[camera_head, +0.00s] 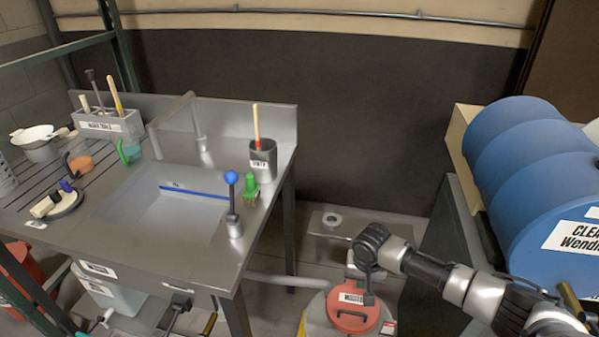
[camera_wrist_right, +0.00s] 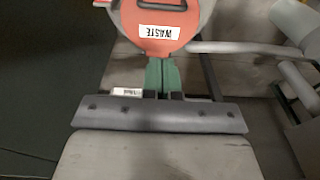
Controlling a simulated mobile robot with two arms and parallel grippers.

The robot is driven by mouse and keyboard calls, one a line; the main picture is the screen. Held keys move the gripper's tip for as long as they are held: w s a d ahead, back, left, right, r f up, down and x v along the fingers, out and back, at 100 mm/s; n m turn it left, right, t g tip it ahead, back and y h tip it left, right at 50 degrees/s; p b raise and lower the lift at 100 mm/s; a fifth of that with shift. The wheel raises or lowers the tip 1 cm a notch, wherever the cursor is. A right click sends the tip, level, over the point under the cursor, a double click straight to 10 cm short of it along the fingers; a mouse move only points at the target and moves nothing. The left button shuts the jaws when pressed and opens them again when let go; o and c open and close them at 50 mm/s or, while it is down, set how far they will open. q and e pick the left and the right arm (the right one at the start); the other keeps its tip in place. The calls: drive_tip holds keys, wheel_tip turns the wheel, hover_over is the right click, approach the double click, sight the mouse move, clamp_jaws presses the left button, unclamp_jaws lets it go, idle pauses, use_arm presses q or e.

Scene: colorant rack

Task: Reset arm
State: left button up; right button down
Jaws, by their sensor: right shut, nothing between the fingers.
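My right arm comes in from the lower right in the head view. Its gripper (camera_head: 368,298) points down in front of the orange-red lid of the waste bin (camera_head: 345,318). In the right wrist view the two green fingers of the right gripper (camera_wrist_right: 162,75) are together, with nothing between them. The waste bin's lid (camera_wrist_right: 160,22), with its white "WASTE" label, lies beyond the fingertips there. I cannot tell the exact gap between the fingers and the bin. My left gripper is not in view.
A metal sink counter (camera_head: 240,262) with brushes and small tools stands at left. A large blue drum (camera_head: 530,170) lies at right on a dark stand (camera_head: 440,235). A grey hose (camera_head: 285,281) runs to the bin. The space before the dark back wall (camera_head: 390,120) is clear.

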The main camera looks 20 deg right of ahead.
drive_tip(key=s+a+n+t+y, duration=0.1)
drive_tip(key=s+a+n+y, duration=0.2)
drive_tip(key=s+a+n, duration=0.8)
drive_tip(key=s+r+m+t+h, duration=0.1)
drive_tip(key=s+r, duration=0.3)
drive_tip(key=s, duration=0.3)
drive_tip(key=s+r+m+t+h, duration=0.1)
drive_tip(key=s+r+m, duration=0.15)
drive_tip(key=s, duration=0.45)
wheel_tip(320, 180, down, 27)
drive_tip(key=s+n+g, duration=0.1)
drive_tip(key=g, duration=0.1)
drive_tip(key=s+d+f+g, duration=0.1)
drive_tip(key=s+d+f, duration=0.1)
drive_tip(key=s+f, duration=1.2)
drive_tip(key=shift+s+h, duration=0.3)
drive_tip(key=shift+s, duration=0.55)
drive_tip(key=shift+d+f, duration=0.1)
